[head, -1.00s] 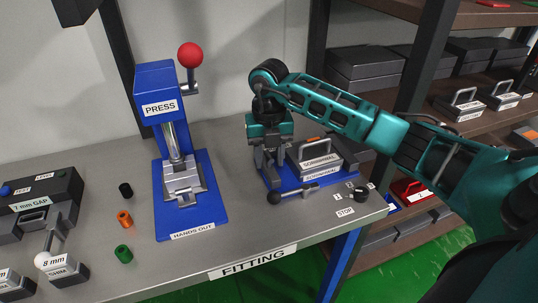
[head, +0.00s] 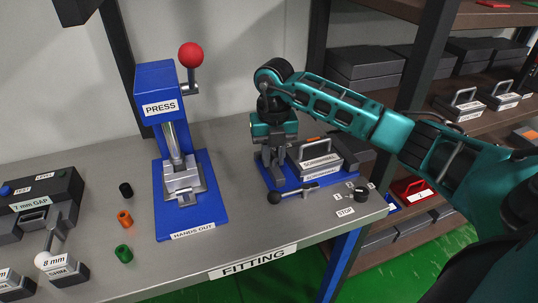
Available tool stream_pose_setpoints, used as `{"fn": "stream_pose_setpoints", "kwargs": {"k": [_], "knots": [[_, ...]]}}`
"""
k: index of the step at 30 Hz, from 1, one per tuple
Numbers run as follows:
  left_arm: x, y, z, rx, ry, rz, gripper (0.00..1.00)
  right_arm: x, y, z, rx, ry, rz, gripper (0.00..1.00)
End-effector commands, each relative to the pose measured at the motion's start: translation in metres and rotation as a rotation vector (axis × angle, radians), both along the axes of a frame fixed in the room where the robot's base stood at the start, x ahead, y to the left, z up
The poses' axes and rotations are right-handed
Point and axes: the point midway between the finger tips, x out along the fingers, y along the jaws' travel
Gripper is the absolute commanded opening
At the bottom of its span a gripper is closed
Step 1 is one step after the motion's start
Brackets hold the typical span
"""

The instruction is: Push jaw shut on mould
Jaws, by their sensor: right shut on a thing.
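My right gripper (head: 271,157) points down at the left end of a blue-based fixture (head: 284,186) on the bench. It is shut on a grey upright piece there, which looks like the jaw; the fingers hide most of it. Just right of the gripper, a grey labelled block (head: 319,161) with a handle and an orange mark stands on the fixture, seemingly the mould. I cannot tell whether jaw and block touch. A lever with a black ball (head: 274,198) lies along the fixture's front. My left gripper is not in view.
A blue press (head: 157,92) with a red ball handle (head: 190,55) stands left of the fixture. Black, orange and green rings (head: 124,253) lie beside it. A gap gauge (head: 37,205) is at far left. Bare bench separates press and fixture.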

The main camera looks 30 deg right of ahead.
Motion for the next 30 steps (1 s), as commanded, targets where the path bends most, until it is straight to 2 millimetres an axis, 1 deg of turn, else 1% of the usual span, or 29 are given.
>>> {"fn": "stream_pose_setpoints", "kwargs": {"k": [1,3,11,12,17,30], "knots": [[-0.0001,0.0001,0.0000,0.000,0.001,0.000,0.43,-0.0017,-0.0095,0.0006,-0.004,0.001,-0.010,0.00],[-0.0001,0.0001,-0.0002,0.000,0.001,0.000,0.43,-0.0033,-0.0164,0.0008,-0.004,0.001,-0.010,0.00],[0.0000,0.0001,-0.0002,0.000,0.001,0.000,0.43,-0.0032,-0.0164,0.0009,-0.001,0.000,-0.008,0.00],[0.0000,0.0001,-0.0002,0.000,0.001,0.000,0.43,-0.0033,-0.0163,0.0009,-0.001,0.000,-0.008,0.27],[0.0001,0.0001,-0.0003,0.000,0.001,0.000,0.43,-0.0033,-0.0161,0.0008,-0.001,0.000,-0.006,0.41],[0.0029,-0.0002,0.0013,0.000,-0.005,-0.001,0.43,-0.0031,-0.0143,0.0002,-0.003,0.001,-0.004,0.41]]}}
